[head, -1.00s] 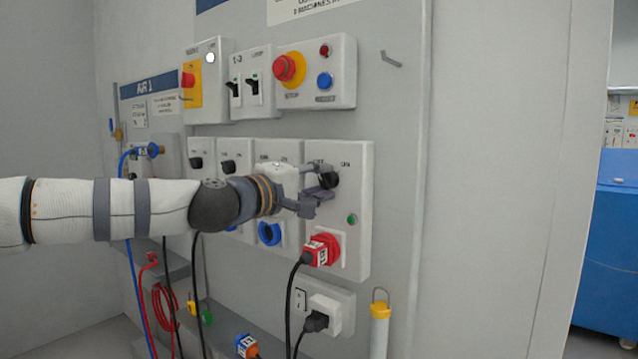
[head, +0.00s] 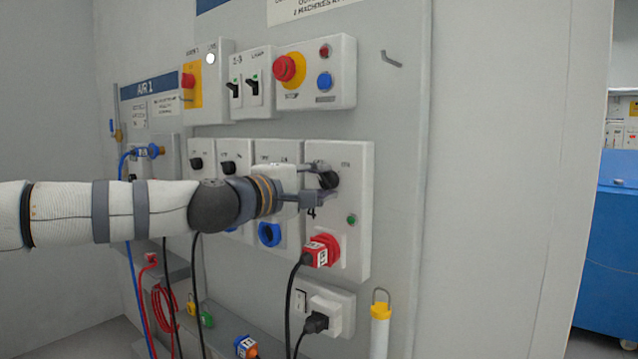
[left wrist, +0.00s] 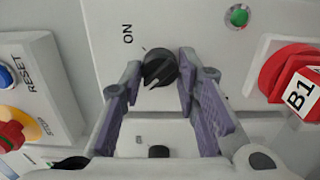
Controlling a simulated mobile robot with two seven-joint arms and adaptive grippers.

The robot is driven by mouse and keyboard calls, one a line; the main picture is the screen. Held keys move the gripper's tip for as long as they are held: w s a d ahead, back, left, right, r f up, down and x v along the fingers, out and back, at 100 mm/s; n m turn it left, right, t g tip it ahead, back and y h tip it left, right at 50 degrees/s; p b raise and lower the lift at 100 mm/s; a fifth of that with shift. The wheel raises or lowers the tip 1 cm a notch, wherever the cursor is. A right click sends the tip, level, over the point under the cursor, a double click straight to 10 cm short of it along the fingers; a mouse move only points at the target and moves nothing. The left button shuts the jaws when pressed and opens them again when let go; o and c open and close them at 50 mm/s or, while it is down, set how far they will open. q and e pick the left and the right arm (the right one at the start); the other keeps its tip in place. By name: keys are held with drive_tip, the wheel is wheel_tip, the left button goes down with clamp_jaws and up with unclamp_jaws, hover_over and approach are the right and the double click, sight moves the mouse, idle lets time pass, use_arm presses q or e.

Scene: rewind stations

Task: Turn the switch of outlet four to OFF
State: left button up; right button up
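The switch of outlet four is a round black knob (head: 328,180) near the top of the rightmost outlet panel (head: 355,240). In the left wrist view the knob (left wrist: 160,68) sits between the fingertips, which appear to touch its two sides. Its white mark points to the lower left of that picture, away from the ON label (left wrist: 127,34). An OFF label is hidden there. My left gripper (head: 322,183) reaches in from the left, one finger above and one below the knob, and seems shut on it. My right gripper is in neither view.
Below the knob are a green lamp (head: 351,219) and a red plug (head: 320,252) labelled B1. Other outlet panels stand to the left, behind my arm. A stop box (head: 340,75) hangs above.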

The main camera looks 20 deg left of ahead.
use_arm(q)
drive_tip(key=o, duration=0.4)
drive_tip(key=shift+c, duration=0.2)
drive_tip(key=v, duration=1.2)
